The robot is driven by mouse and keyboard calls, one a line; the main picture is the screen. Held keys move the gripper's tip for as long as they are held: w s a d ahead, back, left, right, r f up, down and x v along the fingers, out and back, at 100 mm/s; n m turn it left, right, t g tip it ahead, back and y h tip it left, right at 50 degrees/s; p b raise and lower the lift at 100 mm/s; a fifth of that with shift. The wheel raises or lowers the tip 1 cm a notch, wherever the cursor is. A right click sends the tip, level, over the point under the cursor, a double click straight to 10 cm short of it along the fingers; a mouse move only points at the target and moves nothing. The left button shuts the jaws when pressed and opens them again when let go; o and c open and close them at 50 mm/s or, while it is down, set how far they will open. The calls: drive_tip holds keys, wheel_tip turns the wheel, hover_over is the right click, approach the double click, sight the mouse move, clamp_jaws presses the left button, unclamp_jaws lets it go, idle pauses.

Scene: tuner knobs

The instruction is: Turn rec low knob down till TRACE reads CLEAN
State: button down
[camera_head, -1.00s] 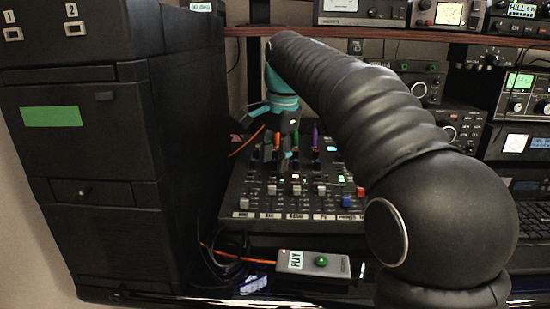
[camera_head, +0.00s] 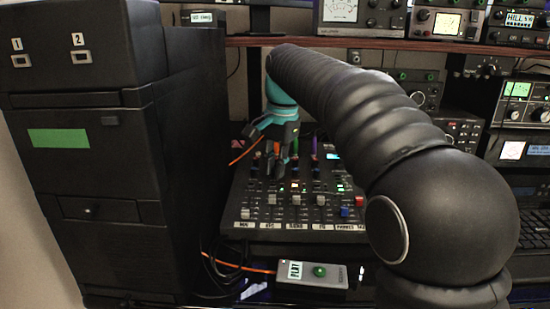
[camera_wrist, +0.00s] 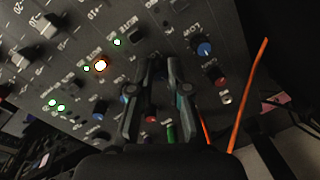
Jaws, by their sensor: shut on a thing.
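The mixer (camera_head: 240,212) lies flat below my arm, with knobs in rows above its faders. My gripper (camera_head: 277,172) points down at its upper left part. In the wrist view my gripper (camera_wrist: 165,72) has its two fingers drawn together at the tips, shut on a small knob that they mostly hide. I cannot read which knob it is. A blue knob (camera_wrist: 203,48) with a LOW label beside it stands clear to the right of the fingers. A red knob (camera_wrist: 218,78) is just below that. I can make out no TRACE reading.
A black tower (camera_head: 90,150) stands close on the left. An orange cable (camera_wrist: 248,95) runs beside the fingers. A grey PLAY box (camera_head: 318,275) with a green button lies in front of the mixer. Radio gear (camera_head: 525,112) fills the right, and a shelf (camera_head: 420,44) crosses behind.

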drive_tip(key=n+p, duration=0.1)
drive_tip(key=n, duration=0.2)
drive_tip(key=shift+p, duration=0.35)
drive_tip(key=shift+n+g, duration=0.3)
drive_tip(key=shift+n, duration=1.3)
drive_tip(key=c, duration=1.1)
unclamp_jaws()
drive_tip(key=shift+r, duration=0.1)
drive_tip(key=r, duration=0.7)
drive_tip(key=d+r, duration=0.1)
drive_tip(key=r, duration=0.3)
drive_tip(key=shift+s+r, duration=0.15)
drive_tip(key=shift+r, duration=0.2)
